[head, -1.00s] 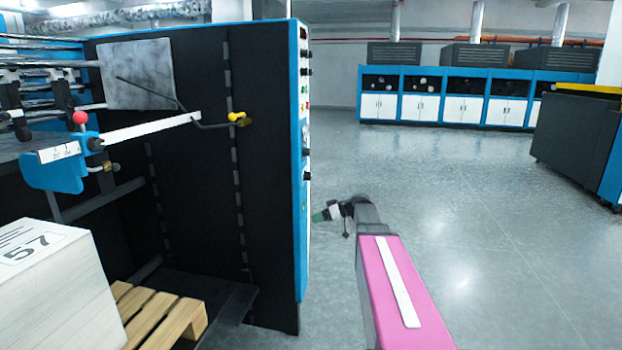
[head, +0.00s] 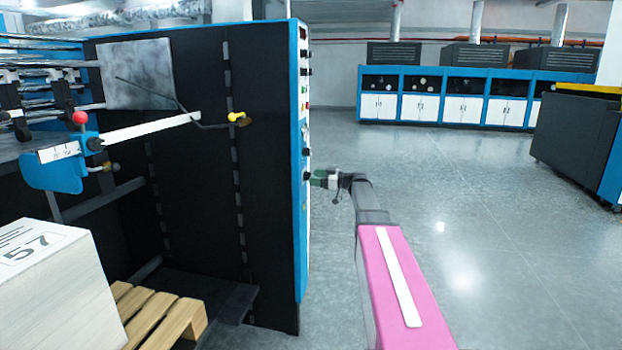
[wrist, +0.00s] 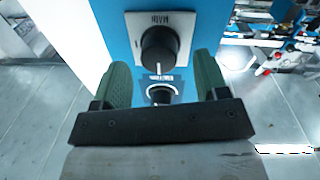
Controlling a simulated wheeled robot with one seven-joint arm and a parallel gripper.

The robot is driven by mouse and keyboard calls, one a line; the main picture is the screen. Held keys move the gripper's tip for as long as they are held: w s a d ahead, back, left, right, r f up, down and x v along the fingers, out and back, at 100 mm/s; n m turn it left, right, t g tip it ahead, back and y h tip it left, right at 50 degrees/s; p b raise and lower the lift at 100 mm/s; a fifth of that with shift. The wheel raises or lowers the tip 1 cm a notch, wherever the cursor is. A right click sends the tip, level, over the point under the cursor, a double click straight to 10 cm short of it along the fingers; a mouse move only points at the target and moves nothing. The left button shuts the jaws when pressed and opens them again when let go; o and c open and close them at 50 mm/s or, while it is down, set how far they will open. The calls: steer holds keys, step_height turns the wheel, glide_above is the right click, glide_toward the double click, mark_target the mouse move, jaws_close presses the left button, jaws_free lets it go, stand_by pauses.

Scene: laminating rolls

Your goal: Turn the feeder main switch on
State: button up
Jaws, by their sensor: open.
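The main switch is a black round knob (wrist: 158,48) on a grey plate marked MAIN, set on the blue panel face. A white mark shows on its lower edge in the wrist view. My gripper (wrist: 162,78) is open, with one green finger on each side below the knob. Whether the fingers touch it I cannot tell. In the head view my gripper (head: 319,179) is beside the blue edge of the black feeder cabinet (head: 190,190), close to a dark knob on its narrow control face (head: 302,130).
A second, smaller dial (wrist: 160,94) with its own label sits just below the main knob, partly behind my gripper. Several buttons and knobs line the control face above. A paper stack (head: 60,290) stands at lower left. Floor (head: 450,200) to the right is clear.

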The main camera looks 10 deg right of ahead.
steer(key=shift+x, duration=1.25)
steer(key=shift+c, duration=0.3)
steer(key=c, duration=0.8)
steer(key=shift+c, duration=0.2)
